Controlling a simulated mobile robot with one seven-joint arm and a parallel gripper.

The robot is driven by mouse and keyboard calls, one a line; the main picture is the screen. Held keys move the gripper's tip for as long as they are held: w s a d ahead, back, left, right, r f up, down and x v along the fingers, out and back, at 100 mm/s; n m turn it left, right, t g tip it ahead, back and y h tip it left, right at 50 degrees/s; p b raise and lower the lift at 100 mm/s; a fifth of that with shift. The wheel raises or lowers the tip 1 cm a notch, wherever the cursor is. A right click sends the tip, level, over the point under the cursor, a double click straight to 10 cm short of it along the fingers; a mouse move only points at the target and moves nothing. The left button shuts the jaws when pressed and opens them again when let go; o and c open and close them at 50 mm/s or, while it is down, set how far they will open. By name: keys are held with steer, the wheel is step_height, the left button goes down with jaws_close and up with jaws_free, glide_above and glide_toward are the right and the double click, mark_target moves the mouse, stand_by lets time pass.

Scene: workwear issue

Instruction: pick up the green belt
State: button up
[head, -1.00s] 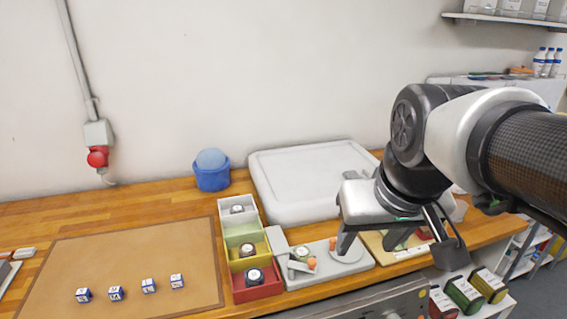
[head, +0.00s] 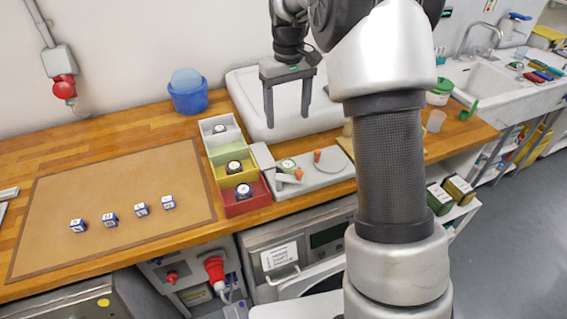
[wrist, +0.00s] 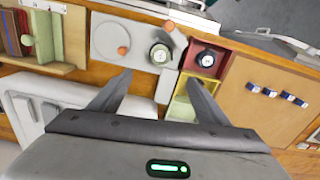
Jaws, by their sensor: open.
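A small round green item with a pale face, which looks like the rolled green belt (head: 287,165), sits on the grey tray (head: 325,180). It also shows in the wrist view (wrist: 160,54), just beyond the fingertips and between their lines. My gripper (head: 287,118) points down with its fingers wide apart and nothing between them. In the head view it hangs behind the belt, over the large white tray. The fingers (wrist: 160,78) also show open in the wrist view, apart from the belt.
White, yellow and red boxes (head: 244,207) left of the grey tray each hold a dark round item. A blue tub (head: 189,98) stands at the back. A brown mat (head: 120,195) holds several blue-white cubes.

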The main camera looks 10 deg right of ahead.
mark_target(288, 164)
step_height(288, 164, down, 16)
steer(key=shift+s+f+p, duration=0.15)
steer(key=shift+f+p, duration=0.1)
steer(key=shift+p, duration=0.45)
steer(key=c, duration=1.2)
